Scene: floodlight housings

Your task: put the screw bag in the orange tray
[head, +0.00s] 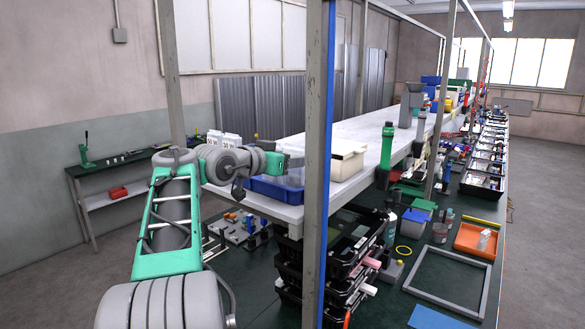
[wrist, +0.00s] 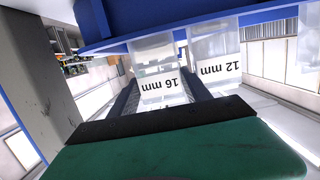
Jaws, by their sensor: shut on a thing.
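My gripper (head: 287,163) is at the blue bin (head: 262,190) on the upper shelf. In the wrist view its dark fingers (wrist: 163,82) are shut on a clear screw bag (wrist: 158,86) labelled "16 mm", which appears upside down. A second clear bag (wrist: 218,68) labelled "12 mm" is beside it on the right. The blue bin's edge (wrist: 200,22) crosses the top of the wrist view. The orange tray (head: 465,240) lies on the lower green bench at the right, with a pale small packet (head: 484,239) in it. The held bag is hard to make out in the head view.
A grey post with a blue edge (head: 318,150) stands right of my gripper. A cream box (head: 346,160) sits on the shelf beyond it. Black crates (head: 345,262) are stacked below. A grey frame (head: 447,285) lies before the orange tray.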

